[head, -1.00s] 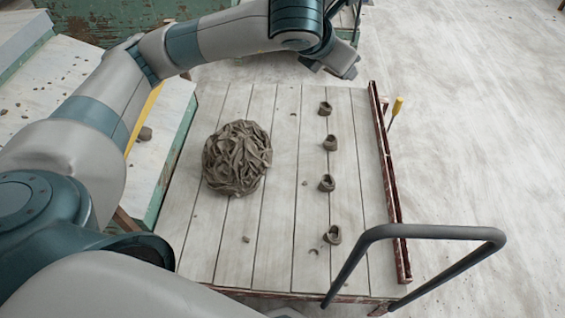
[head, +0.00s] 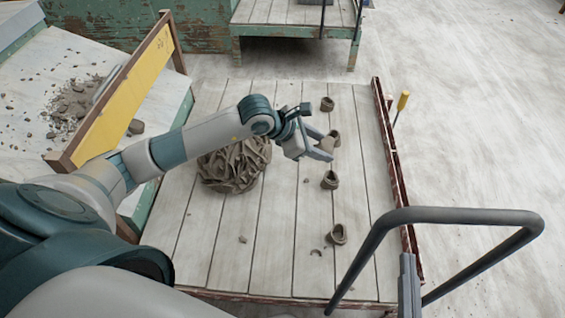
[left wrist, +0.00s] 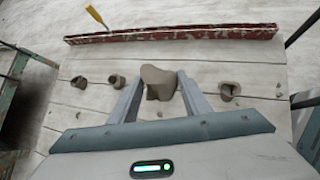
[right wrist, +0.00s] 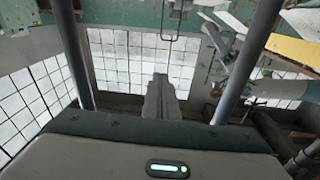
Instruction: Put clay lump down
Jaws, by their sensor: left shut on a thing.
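My left gripper (head: 324,147) is over the plank table, beside a row of small brown clay pieces. In the left wrist view its fingers (left wrist: 162,85) are shut on a brown clay lump (left wrist: 154,76), flared at the top. In the head view I cannot separate the held lump from the row piece (head: 336,136) at the fingertips. A large crumpled clay mass (head: 235,168) sits left of the gripper, partly behind my left arm.
Row pieces stand on the planks at the far end (head: 327,104), nearer (head: 329,180) and nearest (head: 338,236). A red-brown rail (head: 391,165) edges the table's right side; a yellow-handled tool (head: 402,101) is beyond it. A yellow board (head: 127,97) stands left. The planks' near middle is mostly bare.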

